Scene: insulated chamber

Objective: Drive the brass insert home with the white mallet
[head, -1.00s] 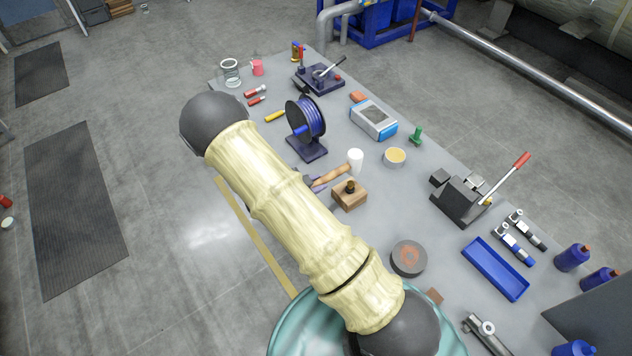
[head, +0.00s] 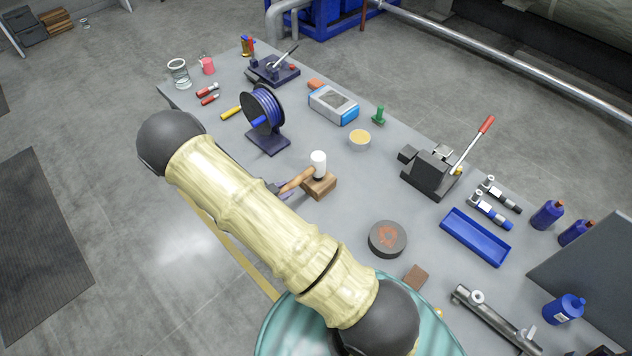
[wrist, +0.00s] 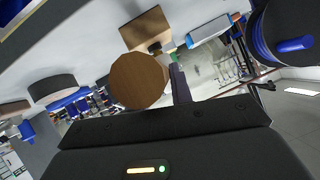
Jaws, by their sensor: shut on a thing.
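The white mallet has a white head (head: 318,163) and a wooden handle (head: 298,180). My gripper (head: 281,190) is shut on the handle and is partly hidden behind my arm. The wooden block (head: 320,188) stands on the bench, and the mallet head shows directly over it in the head view. The brass insert is hidden there behind the head, and I cannot tell whether they touch. In the wrist view the round handle end (wrist: 138,80) fills the middle beside a dark finger of my gripper (wrist: 179,84), with the block (wrist: 146,27) beyond.
A blue wire spool (head: 265,118) stands left of the block. A tin with yellow contents (head: 360,139), a dark round disc (head: 388,238) and a lever press (head: 432,172) are to the right. Bare bench surrounds the block's right side.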

